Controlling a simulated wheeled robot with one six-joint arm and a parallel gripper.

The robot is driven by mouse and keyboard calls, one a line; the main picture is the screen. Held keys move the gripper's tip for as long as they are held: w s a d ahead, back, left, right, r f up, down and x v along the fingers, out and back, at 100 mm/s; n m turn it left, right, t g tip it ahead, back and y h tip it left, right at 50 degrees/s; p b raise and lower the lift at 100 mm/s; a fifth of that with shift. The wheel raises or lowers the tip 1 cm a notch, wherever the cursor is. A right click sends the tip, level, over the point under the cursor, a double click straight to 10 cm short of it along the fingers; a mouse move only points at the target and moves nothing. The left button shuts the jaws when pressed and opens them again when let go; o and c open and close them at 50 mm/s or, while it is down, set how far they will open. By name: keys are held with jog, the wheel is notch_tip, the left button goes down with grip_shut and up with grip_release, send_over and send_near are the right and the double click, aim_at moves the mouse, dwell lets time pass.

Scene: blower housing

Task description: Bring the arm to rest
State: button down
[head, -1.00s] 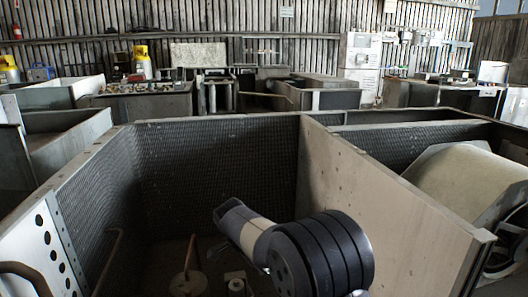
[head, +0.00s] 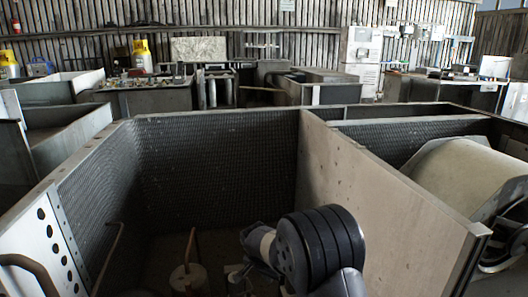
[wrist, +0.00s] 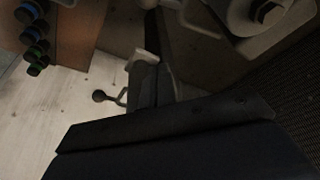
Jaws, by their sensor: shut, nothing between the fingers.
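My arm shows in the head view, its dark ribbed joint (head: 325,245) low inside the open housing bay, left of the pale partition (head: 385,200). My gripper is hidden behind the arm there. In the wrist view my gripper (wrist: 147,62) shows as a dark, narrow shape rising from the broad dark body at the bottom. Its fingers are together with nothing held. It is in shadow, and its exact distance from the parts around it cannot be told.
The bay has dark mesh walls (head: 215,165) and a round canister-like part (head: 188,277) on its floor. A drum-shaped blower (head: 460,180) lies right of the partition. In the wrist view, blue and green fittings (wrist: 33,38) and a bolted metal part (wrist: 262,14) are close by.

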jog(key=shift+w+d+f+n+t+y+p, duration=0.15)
jog(key=shift+w+n+y+p, duration=0.5)
jog(key=shift+n, duration=0.75)
jog(key=shift+w+d+f+n+t+y+p, duration=0.1)
jog(key=shift+w+d+n+y+p, duration=0.3)
jog(key=shift+n+p, duration=0.8)
jog(key=shift+w+d+f+n+t+y+p, duration=0.2)
jog(key=shift+w+n+p, duration=0.4)
jog(key=shift+n, duration=1)
jog(key=shift+w+a, duration=0.1)
jog(key=shift+a, duration=0.05)
jog(key=shift+r, duration=0.1)
